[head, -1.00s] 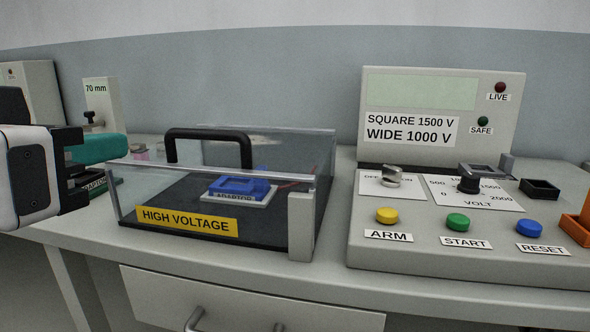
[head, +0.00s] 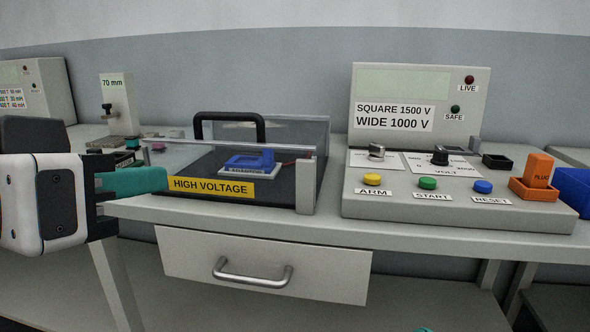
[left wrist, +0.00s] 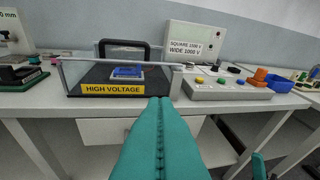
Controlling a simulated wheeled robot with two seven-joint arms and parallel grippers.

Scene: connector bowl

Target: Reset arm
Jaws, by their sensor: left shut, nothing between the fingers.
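My left gripper (head: 135,181) comes in from the left in the head view, in front of the bench's front edge. Its teal fingers are shut with nothing between them. In the left wrist view the fingers (left wrist: 161,108) lie side by side and point toward the high voltage box. They are apart from the box and the bench in the head view.
A clear-walled high voltage box (head: 307,185) with a black handle (head: 229,117) holds a blue adaptor (head: 248,161). To its right stands the tester panel (head: 450,205) with an orange plug (head: 537,170) and a blue bin (head: 573,190). A drawer (head: 320,275) is below.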

